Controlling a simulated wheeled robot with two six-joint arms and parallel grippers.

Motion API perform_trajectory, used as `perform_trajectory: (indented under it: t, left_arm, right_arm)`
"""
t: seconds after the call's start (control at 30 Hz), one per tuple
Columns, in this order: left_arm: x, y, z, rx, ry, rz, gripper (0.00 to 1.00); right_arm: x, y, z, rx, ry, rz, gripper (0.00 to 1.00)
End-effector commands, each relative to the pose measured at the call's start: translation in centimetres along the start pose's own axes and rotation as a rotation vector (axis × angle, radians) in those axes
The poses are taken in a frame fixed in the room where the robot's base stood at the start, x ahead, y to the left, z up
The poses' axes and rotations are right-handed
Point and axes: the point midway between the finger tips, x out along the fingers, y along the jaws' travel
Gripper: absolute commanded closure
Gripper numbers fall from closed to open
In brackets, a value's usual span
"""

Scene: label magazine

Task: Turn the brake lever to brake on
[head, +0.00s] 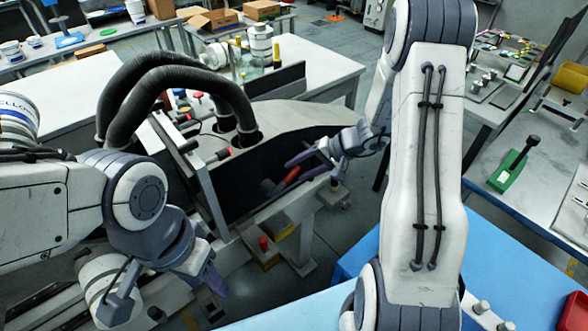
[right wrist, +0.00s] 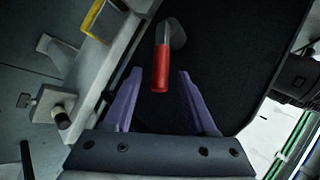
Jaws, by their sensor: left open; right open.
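The brake lever (head: 288,180) has a red handle and a grey metal arm, set against the dark panel of the machine. In the right wrist view its red handle (right wrist: 160,70) points toward me, with its end lying between the fingertips in the picture. My right gripper (head: 294,173) is open, its purple fingers reaching to either side of the handle; it also shows in the right wrist view (right wrist: 160,76). I see no finger touching the lever. My left gripper (head: 207,280) is open at the lower left, well away from the lever and partly hidden by its own wrist.
The machine's pale frame (head: 275,210) edges the dark panel. Black hoses (head: 165,65) arch over its left side. A red button (head: 263,243) stands below the frame. A blue table top (head: 510,265) lies at the lower right, and a green tool (head: 510,168) sits on the right bench.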

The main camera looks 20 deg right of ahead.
Motion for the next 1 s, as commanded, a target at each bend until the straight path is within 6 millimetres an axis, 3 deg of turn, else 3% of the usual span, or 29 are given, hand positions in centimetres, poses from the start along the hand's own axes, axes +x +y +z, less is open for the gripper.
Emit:
perform_trajectory:
  t: [0.2, 0.5, 0.53, 0.67, 0.7, 1.0]
  left_arm:
    - [-0.5, 0.0, 0.0, 0.0, 0.0, 0.0, 0.5]
    - [-0.5, 0.0, 0.0, 0.0, 0.0, 0.0, 0.5]
    - [-0.5, 0.0, 0.0, 0.0, 0.0, 0.0, 0.5]
    - [-0.5, 0.0, 0.0, 0.0, 0.0, 0.0, 0.5]
    - [-0.5, 0.0, 0.0, 0.0, 0.0, 0.0, 0.5]
    - [-0.5, 0.0, 0.0, 0.0, 0.0, 0.0, 0.5]
  right_arm:
    - [2.2, -0.1, 0.0, -0.002, -0.001, 0.0, 0.43]
    - [2.5, 0.0, -0.1, -0.001, 0.001, 0.0, 0.43]
    - [2.5, 0.0, -0.1, -0.001, 0.001, 0.0, 0.47]
    - [2.5, 0.0, -0.1, -0.001, 0.001, 0.0, 0.97]
    - [2.4, 0.0, -0.1, -0.001, 0.001, 0.0, 1.0]
    - [2.4, 0.0, -0.1, -0.001, 0.001, 0.0, 1.0]
